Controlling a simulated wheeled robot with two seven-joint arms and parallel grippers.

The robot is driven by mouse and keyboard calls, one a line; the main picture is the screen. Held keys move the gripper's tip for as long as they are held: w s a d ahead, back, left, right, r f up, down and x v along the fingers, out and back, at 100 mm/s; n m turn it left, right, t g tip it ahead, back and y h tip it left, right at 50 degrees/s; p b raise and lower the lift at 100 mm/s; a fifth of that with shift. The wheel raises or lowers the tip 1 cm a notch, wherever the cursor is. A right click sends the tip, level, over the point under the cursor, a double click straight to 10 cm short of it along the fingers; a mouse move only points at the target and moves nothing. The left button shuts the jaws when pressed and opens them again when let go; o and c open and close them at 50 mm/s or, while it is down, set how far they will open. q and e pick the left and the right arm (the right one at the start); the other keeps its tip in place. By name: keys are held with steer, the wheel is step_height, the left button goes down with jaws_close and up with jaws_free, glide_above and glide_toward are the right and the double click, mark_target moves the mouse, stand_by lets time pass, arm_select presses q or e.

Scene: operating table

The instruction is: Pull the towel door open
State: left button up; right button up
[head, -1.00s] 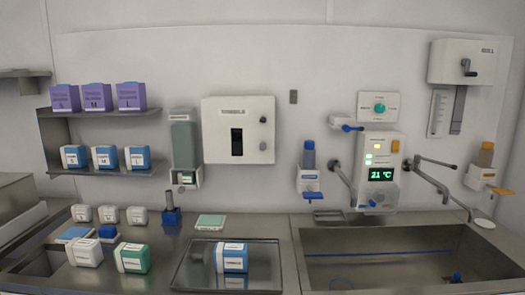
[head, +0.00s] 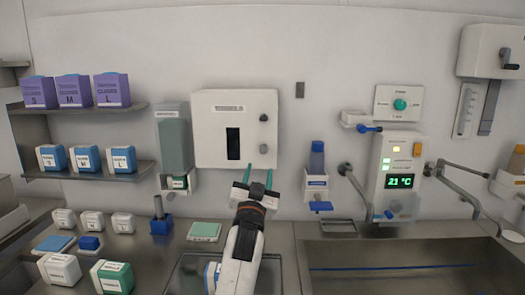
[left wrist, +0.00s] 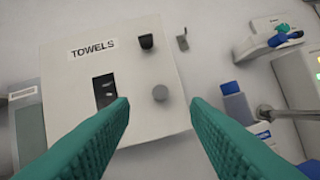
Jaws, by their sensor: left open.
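The door looks closed. My right gripper is not in view.
A blue-capped bottle (head: 317,160) in a holder and a control panel (head: 397,175) are to the right. The counter below holds a steel tray (head: 190,268), cartons and a sink (head: 400,255).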

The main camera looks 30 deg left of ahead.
mark_target(263, 152)
arm_select(q)
steer(key=x, duration=0.4)
steer(key=p+x, duration=0.1)
steer(key=x, duration=0.1)
steer(key=shift+a+f, duration=0.3)
steer(key=shift+a, duration=0.05)
steer(key=x, duration=0.3)
steer(key=shift+w+a+f+p, duration=0.1)
steer(key=shift+w+f+p, duration=0.1)
steer(key=shift+p, duration=0.1)
steer(key=shift+r, duration=0.15)
steer(key=shift+w, duration=0.1)
steer(key=shift+c, duration=0.2)
steer(key=c, duration=0.6)
jaws_close()
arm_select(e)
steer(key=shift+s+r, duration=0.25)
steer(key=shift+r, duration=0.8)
